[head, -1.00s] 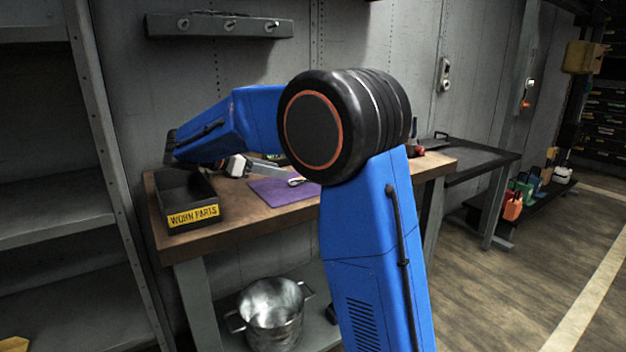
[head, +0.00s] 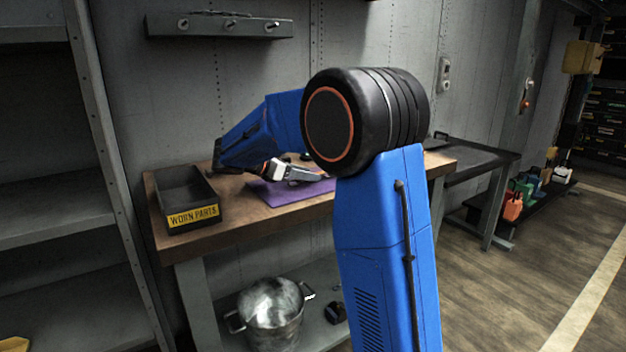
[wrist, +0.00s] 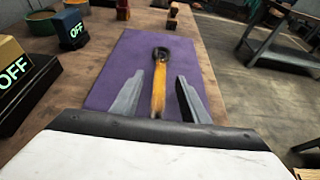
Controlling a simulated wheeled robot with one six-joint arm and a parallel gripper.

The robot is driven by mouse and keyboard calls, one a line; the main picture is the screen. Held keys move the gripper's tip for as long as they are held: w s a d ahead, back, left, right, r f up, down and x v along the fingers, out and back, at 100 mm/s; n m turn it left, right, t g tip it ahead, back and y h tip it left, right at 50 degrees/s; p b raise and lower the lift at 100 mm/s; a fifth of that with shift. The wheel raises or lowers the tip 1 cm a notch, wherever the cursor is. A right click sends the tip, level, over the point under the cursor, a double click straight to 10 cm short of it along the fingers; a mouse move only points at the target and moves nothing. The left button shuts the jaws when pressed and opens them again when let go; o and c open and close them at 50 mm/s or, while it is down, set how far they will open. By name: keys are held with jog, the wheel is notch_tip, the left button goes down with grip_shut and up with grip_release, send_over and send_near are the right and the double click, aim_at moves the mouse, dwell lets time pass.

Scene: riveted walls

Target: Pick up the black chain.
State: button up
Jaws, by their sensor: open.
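I cannot make out a black chain in either view. My gripper (head: 300,175) is low over the purple mat (head: 282,194) on the workbench. In the wrist view its two grey fingers (wrist: 170,72) are apart with nothing gripped. A yellow-orange handled tool with a dark ring-shaped end (wrist: 158,90) lies on the mat, seen in the gap between the fingers. The gripper hides part of the mat in the head view.
A black "WORN PARTS" bin (head: 192,214) stands on the bench's left end. A metal pot (head: 272,310) sits on the lower shelf. A peg rail (head: 220,27) hangs on the wall.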

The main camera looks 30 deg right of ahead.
jog(key=shift+d+f, duration=0.2)
jog(key=shift+d, duration=0.25)
jog(key=shift+c, duration=0.6)
grip_shut()
notch_tip(320, 180, up, 10)
